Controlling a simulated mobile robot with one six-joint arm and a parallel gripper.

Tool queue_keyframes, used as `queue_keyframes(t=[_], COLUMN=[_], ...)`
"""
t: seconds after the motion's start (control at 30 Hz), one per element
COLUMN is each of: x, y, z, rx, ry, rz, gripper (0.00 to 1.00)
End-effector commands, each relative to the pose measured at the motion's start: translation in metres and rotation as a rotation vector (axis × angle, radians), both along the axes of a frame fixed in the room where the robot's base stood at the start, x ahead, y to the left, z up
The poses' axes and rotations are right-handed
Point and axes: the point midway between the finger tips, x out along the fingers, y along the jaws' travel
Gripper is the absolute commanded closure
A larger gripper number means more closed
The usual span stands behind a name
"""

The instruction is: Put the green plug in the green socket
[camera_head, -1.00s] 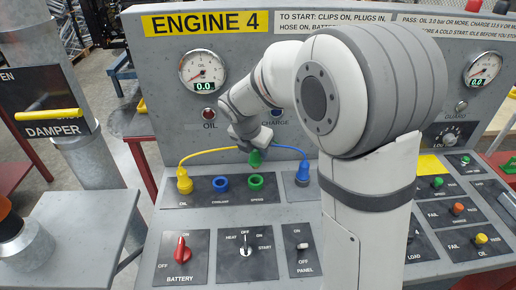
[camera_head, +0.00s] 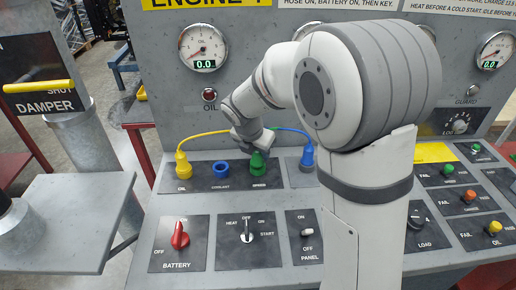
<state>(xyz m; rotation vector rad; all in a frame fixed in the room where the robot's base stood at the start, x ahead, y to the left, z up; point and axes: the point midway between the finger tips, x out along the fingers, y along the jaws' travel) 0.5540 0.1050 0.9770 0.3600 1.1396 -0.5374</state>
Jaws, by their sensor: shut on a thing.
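The green plug (camera_head: 258,164) is upright in my gripper (camera_head: 258,150), at the green socket's place above the SPEED label. The green socket is hidden under the plug; I cannot tell how deep the plug sits. My gripper is shut on the plug's top, partly hidden by its own wrist. The empty blue coolant socket (camera_head: 221,170) is just left of it.
A yellow plug (camera_head: 183,165) with a yellow cable stands at the OIL place on the left. A blue plug (camera_head: 307,159) with a blue cable stands to the right. The red battery switch (camera_head: 180,236) and key switch (camera_head: 247,231) are in front.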

Motion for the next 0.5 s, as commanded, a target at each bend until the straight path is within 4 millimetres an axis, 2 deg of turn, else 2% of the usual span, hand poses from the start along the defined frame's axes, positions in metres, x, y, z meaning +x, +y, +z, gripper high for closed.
queue_keyframes(t=[0.13, 0.43, 0.47, 0.5], x=[0.0001, 0.0001, 0.0, 0.0], y=[0.0003, 0.0007, 0.0007, 0.0007], z=[-0.0064, -0.0072, -0.0072, -0.0072], rx=[0.001, 0.0, 0.0, 0.0], ry=[-0.001, -0.001, -0.001, 0.0], rz=[0.0, 0.001, 0.001, 0.001], gripper=[0.96, 0.96, 0.71, 0.67])
